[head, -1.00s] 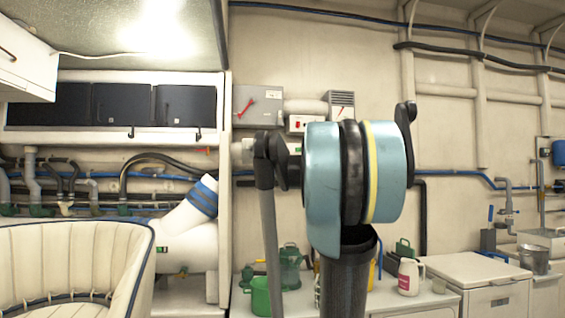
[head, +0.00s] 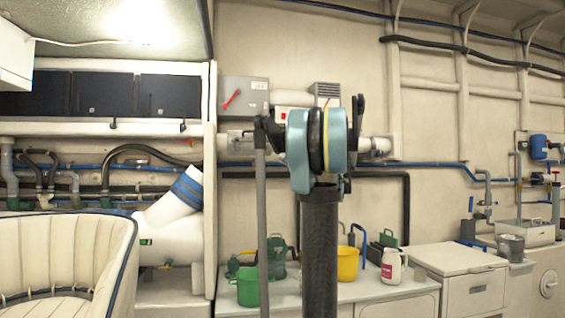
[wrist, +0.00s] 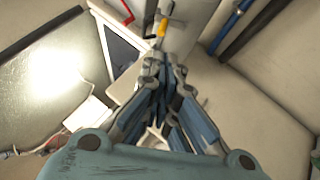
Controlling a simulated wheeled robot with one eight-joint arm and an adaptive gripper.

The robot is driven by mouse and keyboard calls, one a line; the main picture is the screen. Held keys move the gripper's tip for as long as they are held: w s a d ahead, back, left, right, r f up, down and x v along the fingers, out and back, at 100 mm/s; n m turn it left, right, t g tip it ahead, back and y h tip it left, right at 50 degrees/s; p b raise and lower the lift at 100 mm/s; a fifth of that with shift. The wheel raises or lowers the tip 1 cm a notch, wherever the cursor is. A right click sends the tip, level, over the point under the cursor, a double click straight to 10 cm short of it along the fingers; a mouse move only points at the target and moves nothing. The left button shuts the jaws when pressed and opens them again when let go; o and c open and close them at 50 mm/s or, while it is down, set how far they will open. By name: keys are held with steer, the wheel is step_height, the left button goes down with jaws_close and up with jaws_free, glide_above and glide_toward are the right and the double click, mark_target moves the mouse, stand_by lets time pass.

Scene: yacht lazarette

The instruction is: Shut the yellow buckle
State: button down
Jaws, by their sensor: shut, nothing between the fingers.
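A small yellow piece (wrist: 162,28), perhaps the yellow buckle, shows at the top of the wrist view, just beyond my fingertips. It is too small to tell whether it is a buckle or whether it is open. My gripper (wrist: 157,65) is shut and empty in the wrist view, its fingertips close together and apparently apart from the yellow piece. In the head view my arm stands in the middle and hides my gripper. I cannot make out a buckle there.
A grey switch box (head: 245,97) with a red handle is on the wall behind my arm. A yellow bucket (head: 347,263), a green can (head: 248,287) and a white jug (head: 393,267) stand on the bench. A cream seat (head: 60,255) is at left.

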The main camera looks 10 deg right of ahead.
mark_target(265, 145)
steer(key=x, duration=1.2)
steer(key=shift+a, duration=0.1)
